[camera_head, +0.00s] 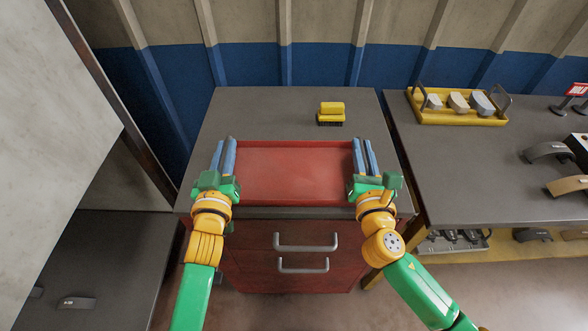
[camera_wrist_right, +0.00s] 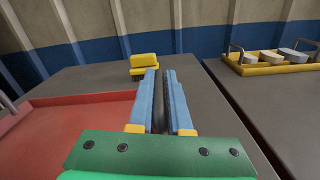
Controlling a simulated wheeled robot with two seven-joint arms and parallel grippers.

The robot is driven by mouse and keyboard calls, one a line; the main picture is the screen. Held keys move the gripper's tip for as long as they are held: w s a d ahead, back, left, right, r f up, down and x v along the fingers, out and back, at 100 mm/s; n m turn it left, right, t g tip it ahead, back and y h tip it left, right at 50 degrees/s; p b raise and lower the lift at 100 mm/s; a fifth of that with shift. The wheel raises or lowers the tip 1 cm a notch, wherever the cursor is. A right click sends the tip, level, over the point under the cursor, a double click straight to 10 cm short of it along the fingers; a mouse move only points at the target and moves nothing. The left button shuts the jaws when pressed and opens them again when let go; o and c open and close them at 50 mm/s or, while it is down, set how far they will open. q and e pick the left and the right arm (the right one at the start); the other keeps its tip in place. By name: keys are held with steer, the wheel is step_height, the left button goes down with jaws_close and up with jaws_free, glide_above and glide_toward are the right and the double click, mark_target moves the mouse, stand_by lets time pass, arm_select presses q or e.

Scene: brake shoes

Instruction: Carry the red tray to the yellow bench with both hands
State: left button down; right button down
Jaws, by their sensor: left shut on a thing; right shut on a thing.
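The red tray (camera_head: 295,172) is at the front of the grey-topped red drawer cabinet (camera_head: 270,110) in the head view, and looks empty. My left gripper (camera_head: 228,152) is shut on its left edge. My right gripper (camera_head: 363,153) is shut on its right edge; in the right wrist view its blue fingers (camera_wrist_right: 163,98) point forward, with the tray (camera_wrist_right: 75,125) to their left. I cannot tell whether the tray rests on the top or is just above it. The yellow bench (camera_head: 470,160) with a dark top stands at the right.
A yellow-handled brush (camera_head: 330,113) lies behind the tray; it also shows in the right wrist view (camera_wrist_right: 143,66). On the bench are a yellow tray (camera_head: 460,119) with several parts, curved brake shoes (camera_head: 549,151) and a red sign (camera_head: 577,89). The bench's near left top is clear.

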arm_select(q)
steer(key=shift+d, duration=0.1)
arm_select(e)
steer(key=shift+a, duration=0.1)
stand_by(0.6)
